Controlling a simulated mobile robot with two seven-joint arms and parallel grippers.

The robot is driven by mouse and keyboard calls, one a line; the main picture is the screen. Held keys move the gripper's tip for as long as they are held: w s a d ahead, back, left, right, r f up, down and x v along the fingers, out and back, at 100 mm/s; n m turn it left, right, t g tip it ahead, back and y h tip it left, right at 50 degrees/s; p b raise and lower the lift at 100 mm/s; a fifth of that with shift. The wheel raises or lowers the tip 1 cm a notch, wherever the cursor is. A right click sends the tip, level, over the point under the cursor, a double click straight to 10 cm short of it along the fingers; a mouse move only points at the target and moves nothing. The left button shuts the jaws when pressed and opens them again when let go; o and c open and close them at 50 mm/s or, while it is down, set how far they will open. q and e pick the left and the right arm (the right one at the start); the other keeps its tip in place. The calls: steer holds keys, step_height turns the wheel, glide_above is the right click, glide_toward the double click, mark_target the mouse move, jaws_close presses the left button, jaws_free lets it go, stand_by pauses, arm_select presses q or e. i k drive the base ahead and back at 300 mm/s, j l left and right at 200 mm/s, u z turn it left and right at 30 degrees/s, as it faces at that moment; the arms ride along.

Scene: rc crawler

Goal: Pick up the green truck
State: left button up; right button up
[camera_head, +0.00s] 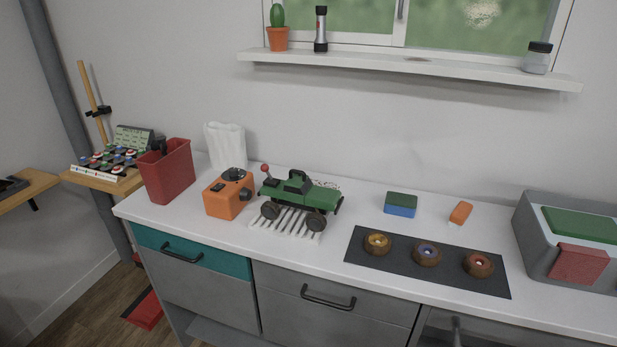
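The green truck (309,191) stands on the white counter, left of the middle of the view. It has a green body with a dark roll cage on top and dark wheels. It sits upright on a white slatted rack (287,224), which it partly covers. A red ball on a thin stick shows at its left end; I cannot tell whether it belongs to the truck. Neither of my grippers is in view.
An orange box with a dark knob (229,194) stands close to the truck's left. Right of it lie a dark mat (398,268) with brown round pieces, a green-and-blue block (400,205) and a grey bin (535,240). A window shelf (420,72) juts out above.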

mark_target(299, 192)
steer(key=i+j, duration=0.2)
steer(key=j, duration=0.15)
steer(key=i+j+z, duration=0.1)
steer(key=j, duration=0.25)
steer(key=i+j, duration=0.45)
steer(key=j, duration=0.25)
steer(key=z, duration=0.05)
